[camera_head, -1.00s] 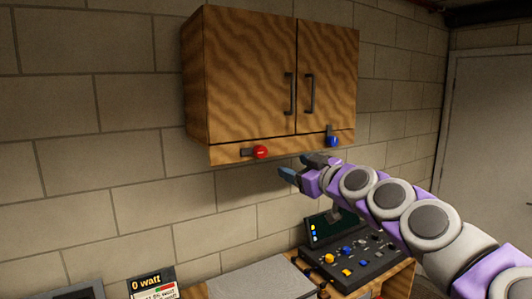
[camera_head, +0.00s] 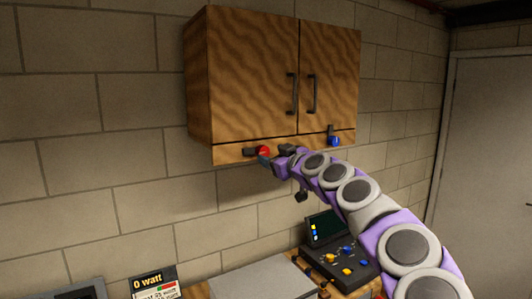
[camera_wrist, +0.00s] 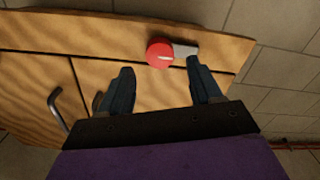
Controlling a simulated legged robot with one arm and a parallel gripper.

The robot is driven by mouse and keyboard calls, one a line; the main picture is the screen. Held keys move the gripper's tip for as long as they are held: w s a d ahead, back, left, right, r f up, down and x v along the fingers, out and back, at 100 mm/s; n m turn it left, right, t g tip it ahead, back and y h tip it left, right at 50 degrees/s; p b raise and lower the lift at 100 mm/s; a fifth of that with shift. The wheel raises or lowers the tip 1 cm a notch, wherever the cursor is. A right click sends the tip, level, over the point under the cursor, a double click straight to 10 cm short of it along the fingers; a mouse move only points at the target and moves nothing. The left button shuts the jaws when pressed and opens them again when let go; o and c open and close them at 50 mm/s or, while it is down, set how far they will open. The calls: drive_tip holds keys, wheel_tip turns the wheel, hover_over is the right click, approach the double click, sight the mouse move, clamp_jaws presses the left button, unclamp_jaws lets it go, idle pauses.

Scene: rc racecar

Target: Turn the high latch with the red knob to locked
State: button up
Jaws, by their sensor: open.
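The red knob (camera_head: 263,151) belongs to a latch on the lower strip of the wooden wall cabinet (camera_head: 250,70). Its grey latch bar (camera_head: 249,151) points left, roughly horizontal, in the head view. In the wrist view the red knob (camera_wrist: 160,53) lies just beyond and between my fingertips, with its grey bar (camera_wrist: 185,50) beside the right finger. My gripper (camera_head: 276,155) is open and empty in front of the knob; it also shows in the wrist view (camera_wrist: 160,78). I cannot tell whether a finger touches the latch. The gripper partly hides the knob's lower edge in the head view.
A second latch with a blue knob (camera_head: 334,141) sits to the right, its bar pointing up. Two dark door handles (camera_head: 313,93) stick out above. A control panel (camera_head: 340,258) and a sign (camera_head: 154,284) stand below. The block wall at left is clear.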

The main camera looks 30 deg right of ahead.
sight(265, 151)
drive_tip(key=w, duration=0.3)
drive_tip(key=shift+a, duration=0.25)
drive_tip(key=shift+w+d, duration=0.2)
drive_tip(key=shift+w, duration=0.9)
drive_tip(key=shift+a, duration=0.1)
drive_tip(key=shift+s+r, duration=0.1)
drive_tip(key=c, duration=1)
